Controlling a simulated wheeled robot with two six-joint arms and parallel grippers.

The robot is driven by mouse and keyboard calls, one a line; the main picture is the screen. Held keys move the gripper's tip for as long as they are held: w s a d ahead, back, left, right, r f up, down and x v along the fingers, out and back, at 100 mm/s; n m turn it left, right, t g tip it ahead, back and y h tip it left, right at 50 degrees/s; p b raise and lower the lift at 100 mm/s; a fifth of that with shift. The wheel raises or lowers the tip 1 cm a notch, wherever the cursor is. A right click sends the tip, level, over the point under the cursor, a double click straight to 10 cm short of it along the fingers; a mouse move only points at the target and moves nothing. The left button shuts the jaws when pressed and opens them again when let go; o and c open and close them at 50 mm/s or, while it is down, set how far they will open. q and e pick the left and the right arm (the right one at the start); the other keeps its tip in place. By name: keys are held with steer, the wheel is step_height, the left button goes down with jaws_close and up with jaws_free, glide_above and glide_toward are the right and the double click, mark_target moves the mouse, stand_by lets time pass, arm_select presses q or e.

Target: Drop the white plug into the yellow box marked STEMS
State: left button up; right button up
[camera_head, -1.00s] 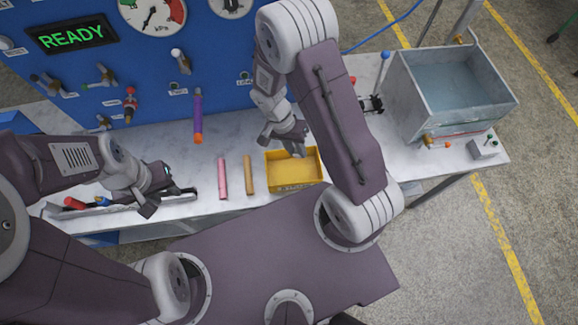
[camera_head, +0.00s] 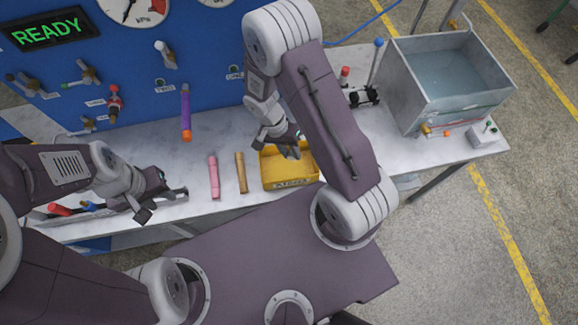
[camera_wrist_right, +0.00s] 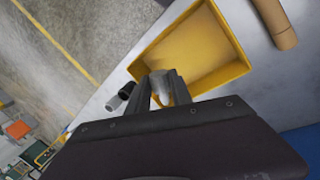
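The yellow box (camera_head: 290,182) stands on the bench near its front edge, its front lettering facing me. It also shows in the right wrist view (camera_wrist_right: 225,78), its visible floor empty. My right gripper (camera_head: 284,148) is over the box's back part, pointing down. In the right wrist view my right gripper (camera_wrist_right: 161,88) has its fingers on either side of the pale white plug (camera_wrist_right: 168,84) and seems shut on it, over the box's near wall. My left gripper (camera_head: 160,194) is open and empty, low over the tray of tools at the left.
A pink cylinder (camera_head: 214,177) and a tan cylinder (camera_head: 241,173) lie left of the box. A metal water tank (camera_head: 455,85) stands at the right.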

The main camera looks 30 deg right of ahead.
steer(key=o, duration=0.4)
steer(key=b+v, duration=0.1)
steer(key=v, duration=0.8)
